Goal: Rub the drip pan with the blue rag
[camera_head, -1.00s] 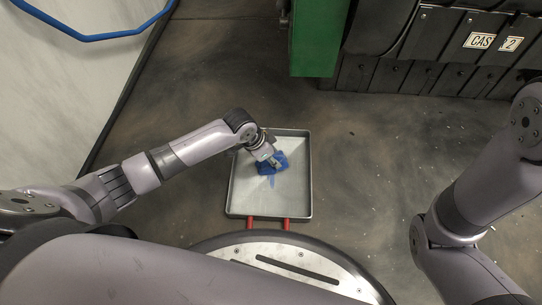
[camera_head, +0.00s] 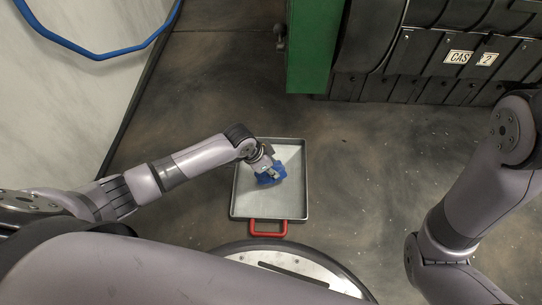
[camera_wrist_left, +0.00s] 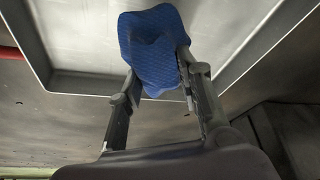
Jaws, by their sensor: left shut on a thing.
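The drip pan (camera_head: 242,205) is a shallow grey metal tray with a raised rim and a red handle (camera_head: 267,232), lying on the floor in the middle of the head view. My left gripper (camera_head: 267,174) is over the middle of the pan, shut on the blue rag (camera_head: 272,179). In the left wrist view the rag (camera_wrist_left: 153,48) hangs out between the two fingers, with the pan (camera_wrist_left: 80,28) behind it. Whether the rag touches the pan's bottom I cannot tell. My right arm shows at the right of the head view; its gripper is out of the picture.
A blue hose (camera_head: 95,52) runs along the pale wall at the upper left. The floor (camera_head: 370,170) right of the pan is clear.

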